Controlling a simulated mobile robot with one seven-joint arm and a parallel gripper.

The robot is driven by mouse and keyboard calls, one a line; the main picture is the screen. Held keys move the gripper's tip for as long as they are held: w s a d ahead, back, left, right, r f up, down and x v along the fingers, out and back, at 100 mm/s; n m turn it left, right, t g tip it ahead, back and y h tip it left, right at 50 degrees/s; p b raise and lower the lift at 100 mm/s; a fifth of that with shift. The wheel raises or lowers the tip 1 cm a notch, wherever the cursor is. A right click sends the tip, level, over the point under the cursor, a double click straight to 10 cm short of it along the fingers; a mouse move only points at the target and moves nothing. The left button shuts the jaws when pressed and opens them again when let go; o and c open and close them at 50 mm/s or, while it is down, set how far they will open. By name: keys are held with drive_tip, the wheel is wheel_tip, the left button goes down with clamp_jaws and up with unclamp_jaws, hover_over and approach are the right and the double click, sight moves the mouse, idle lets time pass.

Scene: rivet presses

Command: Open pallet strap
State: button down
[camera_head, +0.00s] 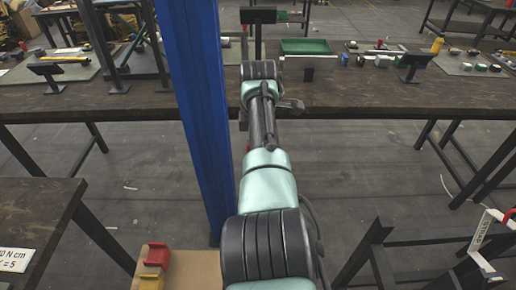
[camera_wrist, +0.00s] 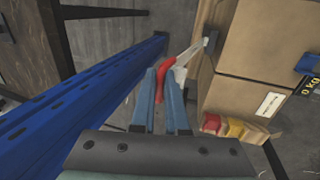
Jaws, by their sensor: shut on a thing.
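A pale strap (camera_wrist: 186,57) runs from the red part up and right toward a dark bracket (camera_wrist: 211,46) at the edge of a cardboard stack (camera_wrist: 270,60). I cannot tell whether the strap is fastened at the bracket. In the head view my arm reaches forward beside a blue post, and the gripper's fingers cannot be made out there.
The blue post (camera_head: 200,110) stands close left of my arm; it also fills the left of the wrist view (camera_wrist: 80,100). A long workbench (camera_head: 370,97) crosses ahead. Red (camera_head: 158,254) and yellow (camera_head: 151,283) bins sit on cardboard below. A dark frame stands at lower right.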

idle(0.3)
drive_tip(key=c, duration=0.9)
unclamp_jaws()
drive_tip(key=shift+f, duration=0.1)
drive_tip(key=v, duration=1.3)
drive_tip(key=shift+r+p, duration=0.2)
drive_tip(key=shift+p, duration=0.15)
